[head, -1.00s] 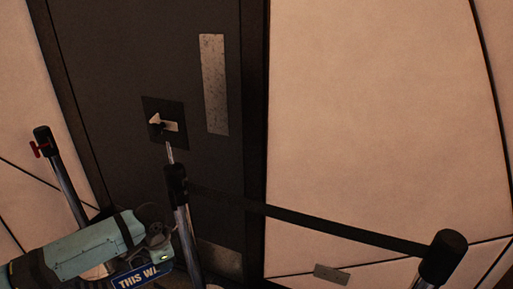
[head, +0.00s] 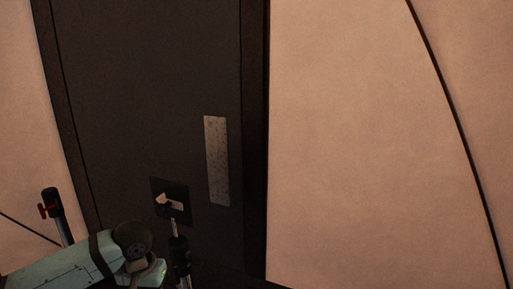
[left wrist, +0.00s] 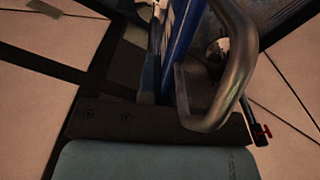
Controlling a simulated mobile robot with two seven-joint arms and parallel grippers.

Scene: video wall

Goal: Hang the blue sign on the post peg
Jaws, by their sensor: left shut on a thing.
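The blue sign (left wrist: 182,35) shows nearly edge-on in the left wrist view, held at my left gripper (left wrist: 182,70). Its face cannot be read there. In the head view my left arm comes in from the lower left, with its wrist just left of the near post (head: 181,262); the fingers and sign are out of sight there. This post has a black top with a thin pale peg (head: 174,228) standing up from it. The sign's contact with the peg cannot be judged. My right gripper is not in view.
Another black-topped post (head: 52,203) with a red clip stands at the left. A dark door (head: 140,90) with a lever handle (head: 169,201) and metal plate (head: 216,160) is behind the near post. Pale wall panels (head: 370,140) flank it.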

